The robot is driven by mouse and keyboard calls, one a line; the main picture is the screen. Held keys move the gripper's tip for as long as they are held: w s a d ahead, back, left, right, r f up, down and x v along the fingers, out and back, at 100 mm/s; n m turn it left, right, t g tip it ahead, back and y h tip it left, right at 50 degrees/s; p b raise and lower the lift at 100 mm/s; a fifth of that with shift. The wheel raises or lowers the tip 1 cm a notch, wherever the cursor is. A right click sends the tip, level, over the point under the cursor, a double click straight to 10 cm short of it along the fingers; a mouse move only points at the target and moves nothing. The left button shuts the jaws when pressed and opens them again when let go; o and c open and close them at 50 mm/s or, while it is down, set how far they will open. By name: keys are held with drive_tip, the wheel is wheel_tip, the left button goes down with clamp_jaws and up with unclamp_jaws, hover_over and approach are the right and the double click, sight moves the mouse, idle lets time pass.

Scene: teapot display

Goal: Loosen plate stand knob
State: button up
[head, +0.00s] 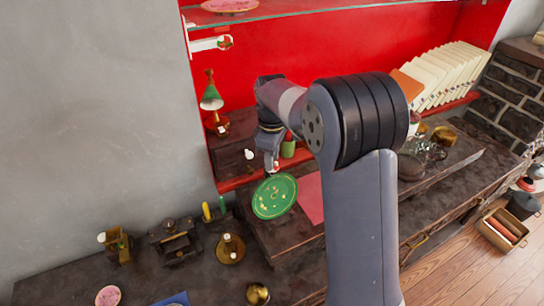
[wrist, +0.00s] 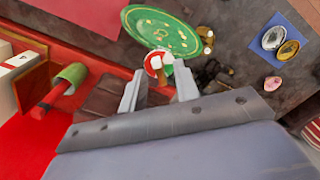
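A green plate with gold marks (head: 275,196) stands tilted at the edge of the dark shelf; it also shows in the wrist view (wrist: 165,30). A small red and white knob (wrist: 153,64) shows in front of the plate's lower edge in the wrist view. My gripper (wrist: 158,80) is open, with the knob just past its fingertips, between them in the picture; I cannot tell whether they touch it. In the head view my gripper (head: 271,163) points down just above the plate. The plate's stand is mostly hidden.
A red and green bottle (wrist: 62,88) lies to the left in the wrist view. Brass objects (head: 230,248) and a dark metal piece (head: 174,240) stand on the lower left surface. White plates or books (head: 450,75) line the back right. A glass shelf (head: 290,12) hangs above.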

wheel_tip(320, 180, up, 11)
drive_tip(key=b, duration=0.1)
drive_tip(key=shift+f, duration=0.15)
idle(0.3)
wheel_tip(320, 180, down, 11)
drive_tip(key=shift+r+p, duration=0.1)
drive_tip(key=shift+p, duration=0.45)
idle(0.4)
